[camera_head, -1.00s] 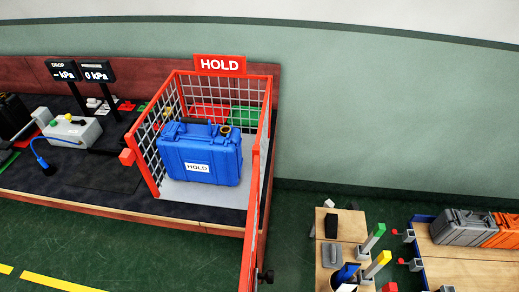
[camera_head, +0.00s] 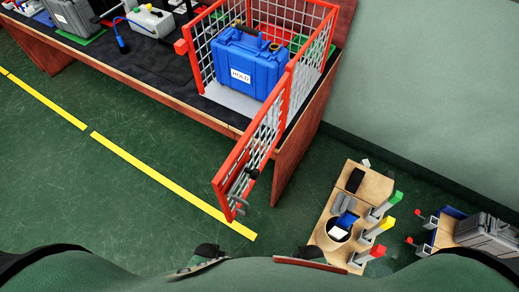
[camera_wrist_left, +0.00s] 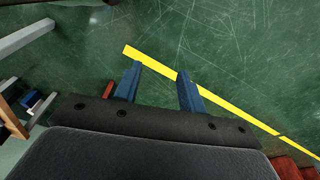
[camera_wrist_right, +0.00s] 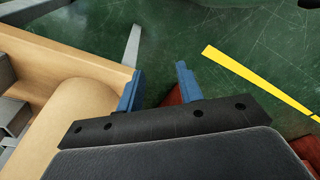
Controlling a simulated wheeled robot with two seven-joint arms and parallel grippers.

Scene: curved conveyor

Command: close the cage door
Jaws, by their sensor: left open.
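The cage (camera_head: 203,55) is a red frame with grey wire mesh on the bench. Its red-framed mesh door (camera_head: 262,137) stands open in the head view, swung out past the bench front over the floor. A dark handle or latch (camera_head: 251,173) sits near its free end. A blue case (camera_head: 245,66) labelled HOLD stands inside the cage. My left gripper (camera_wrist_left: 160,80) is open and empty in the left wrist view, above green floor. My right gripper (camera_wrist_right: 160,82) is open and empty in the right wrist view. Neither gripper shows clearly in the head view, apart from the door.
The dark-topped bench (camera_head: 150,85) runs to the upper left with a grey device (camera_head: 150,20) on it. A wooden stand (camera_head: 325,220) with coloured-topped posts is at lower right, near grey cases (camera_head: 485,230). Green floor with a yellow line (camera_head: 160,180) is clear left of the door.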

